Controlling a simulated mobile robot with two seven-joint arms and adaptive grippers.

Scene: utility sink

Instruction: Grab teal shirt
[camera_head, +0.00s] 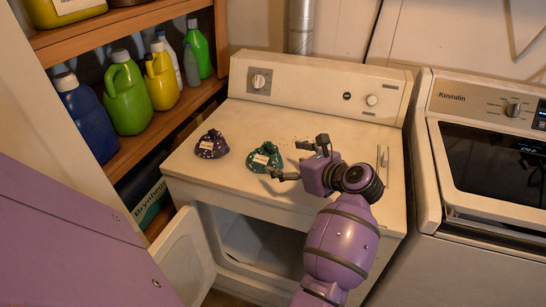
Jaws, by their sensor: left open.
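The teal shirt (261,158) lies bunched up on top of the white dryer (345,125), left of its middle. It is dark green-teal with light specks and a pale patch. My left gripper (284,159) is over the dryer top, just right of the shirt. Its two fingers are spread apart and point left toward the shirt, with nothing between them that I can make out. The lower finger is close to the shirt's right edge; I cannot tell whether they touch. My right gripper is out of view.
A bunched purple cloth (211,144) lies left of the teal shirt. The dryer door (186,262) hangs open below. Wooden shelves (150,135) with several bottles stand at the left. A washer (485,190) stands at the right. The back of the dryer top is mostly clear.

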